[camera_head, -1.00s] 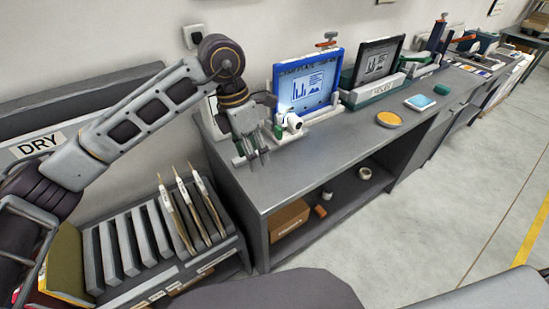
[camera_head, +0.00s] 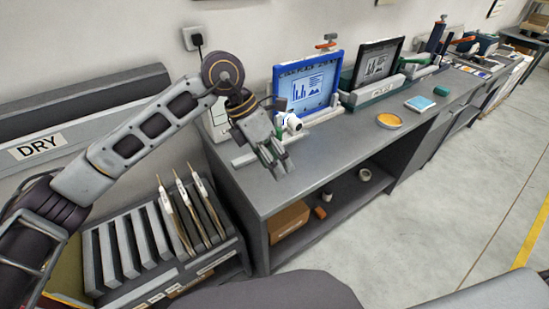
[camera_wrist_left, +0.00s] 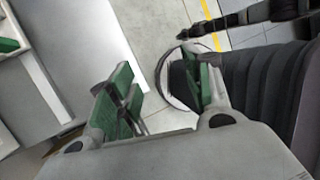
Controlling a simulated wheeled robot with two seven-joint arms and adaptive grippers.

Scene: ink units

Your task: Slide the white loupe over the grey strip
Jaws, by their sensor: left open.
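The white loupe (camera_head: 290,122) appears to be the small rounded white piece with a dark face on the bench, in front of the blue-framed screen. A pale grey strip (camera_head: 243,160) lies on the bench to its left; my left gripper partly covers the area, and I cannot tell how far the strip runs. My left gripper (camera_head: 281,170) is open and empty above the bench, in front of and apart from the loupe. In the left wrist view its green-padded fingers (camera_wrist_left: 157,92) are spread with nothing between them.
The blue-framed screen (camera_head: 306,86) and a dark screen (camera_head: 375,64) stand behind. A slotted drying rack (camera_head: 129,243) stands at left. The bench front is clear.

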